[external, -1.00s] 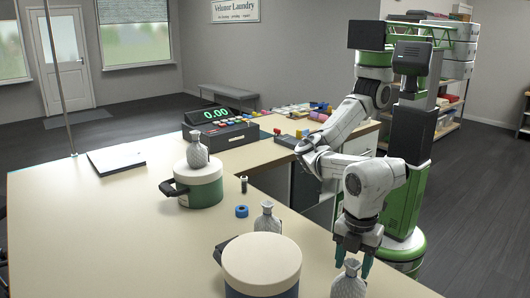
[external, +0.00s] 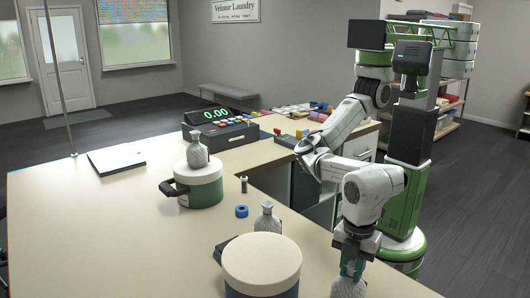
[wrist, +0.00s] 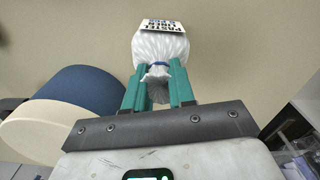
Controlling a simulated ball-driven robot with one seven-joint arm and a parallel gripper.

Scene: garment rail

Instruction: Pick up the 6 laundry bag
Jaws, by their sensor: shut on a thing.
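A small whitish laundry bag (external: 347,288) with a tied neck stands on the counter at the front, partly cut off by the lower edge of the external view. My gripper (external: 352,265) points down over it and is shut on its neck. In the wrist view the teal fingers (wrist: 159,95) are on either side of the gathered neck. There the bag (wrist: 160,48) has a blue tie and a printed tag (wrist: 164,26). Another similar bag (external: 267,218) stands behind the front round box. A third bag (external: 197,151) sits on the farther round box. No number 6 is readable.
A round cream-lidded box (external: 262,262) stands left of my gripper; it also shows in the wrist view (wrist: 45,130). A second one (external: 198,186) stands farther back. A blue ring (external: 241,211), a small dark cylinder (external: 244,185) and a cash register (external: 220,130) are on the counter.

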